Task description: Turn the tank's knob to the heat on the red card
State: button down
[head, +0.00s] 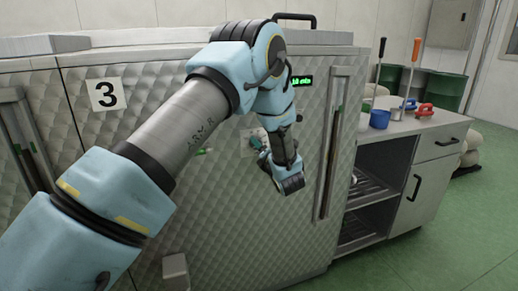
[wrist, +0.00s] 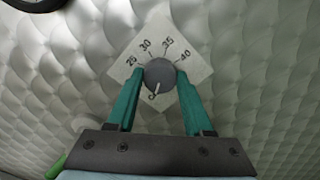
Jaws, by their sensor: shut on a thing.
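The tank's knob (wrist: 159,74) is a round grey knob on a white dial plate (wrist: 198,72) marked 25, 30, 35 and 40 along its top. A pale mark on the knob points down, towards what looks like a 0 at the bottom. My gripper (wrist: 158,80) has its two green fingers on either side of the knob, shut on it. In the head view, my gripper (head: 258,146) reaches the dial plate (head: 246,150) on the quilted metal tank front (head: 225,215). The knob is hidden there by my gripper. I see no red card.
A lit green display (head: 302,80) sits above and right of the dial. A long vertical handle (head: 330,150) stands to its right. Green floor is open at the lower right.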

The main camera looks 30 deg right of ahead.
jog(key=shift+f+m+b, duration=0.2)
jog(key=shift+m+b, duration=2.9)
jog(key=shift+m, duration=10.5)
jog(key=shift+c, duration=1.5)
grip_release()
